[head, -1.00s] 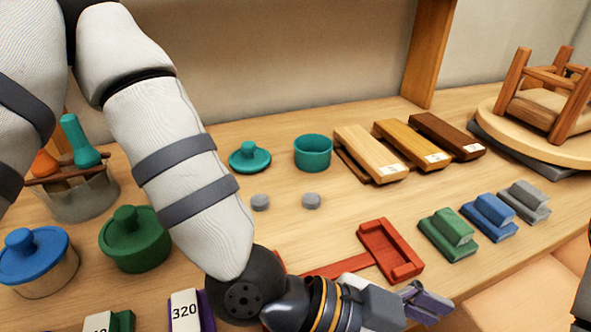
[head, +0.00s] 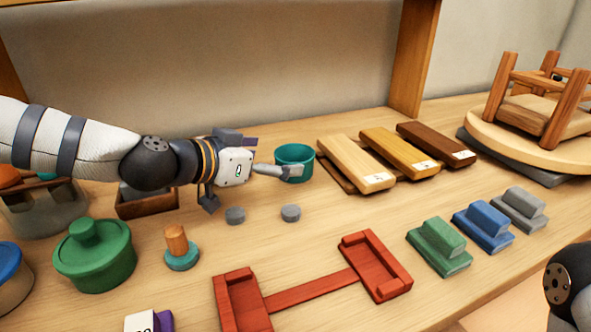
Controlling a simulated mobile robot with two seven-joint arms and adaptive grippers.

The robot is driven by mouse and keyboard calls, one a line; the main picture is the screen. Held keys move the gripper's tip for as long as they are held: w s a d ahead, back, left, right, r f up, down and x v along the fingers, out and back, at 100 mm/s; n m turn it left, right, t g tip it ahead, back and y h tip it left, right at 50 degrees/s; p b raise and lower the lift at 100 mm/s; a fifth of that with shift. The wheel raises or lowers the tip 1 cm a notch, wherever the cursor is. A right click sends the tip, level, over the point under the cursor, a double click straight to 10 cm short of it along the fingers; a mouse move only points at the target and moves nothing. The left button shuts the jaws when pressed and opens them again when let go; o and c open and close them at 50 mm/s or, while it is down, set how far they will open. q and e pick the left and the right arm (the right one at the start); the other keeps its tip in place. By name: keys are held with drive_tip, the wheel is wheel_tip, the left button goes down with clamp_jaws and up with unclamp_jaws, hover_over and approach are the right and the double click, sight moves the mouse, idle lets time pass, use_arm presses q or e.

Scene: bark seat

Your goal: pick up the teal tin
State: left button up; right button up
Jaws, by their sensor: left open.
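The teal tin (head: 298,152), a small open round cup, stands upright on the wooden bench behind the middle. My left gripper (head: 264,166) is open, just left of the tin, with its arm reaching in from the left. One pale fingertip overlaps the tin's lower front in the picture; I cannot tell whether it touches. The teal lid seen earlier is hidden behind my left gripper. My right gripper is out of view; only part of my right arm shows at the lower right edge.
Wooden blocks (head: 355,160) lie close right of the tin. Two grey discs (head: 291,213) sit in front of it. A red frame (head: 310,288) lies nearer. A green lidded pot (head: 95,258) is at left, and green, blue and grey blocks are at right.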

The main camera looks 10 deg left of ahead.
sight(306, 154)
use_arm(q)
drive_tip(key=x, duration=0.2)
drive_tip(key=shift+w+d+f, duration=0.15)
drive_tip(key=shift+w+f, duration=0.05)
drive_tip(key=shift+f, duration=0.05)
drive_tip(key=x, duration=0.3)
drive_tip(key=b+x, duration=0.1)
drive_tip(key=x, duration=0.1)
drive_tip(key=shift+w+r, duration=0.15)
drive_tip(key=shift+r, duration=0.3)
drive_tip(key=c, duration=1.3)
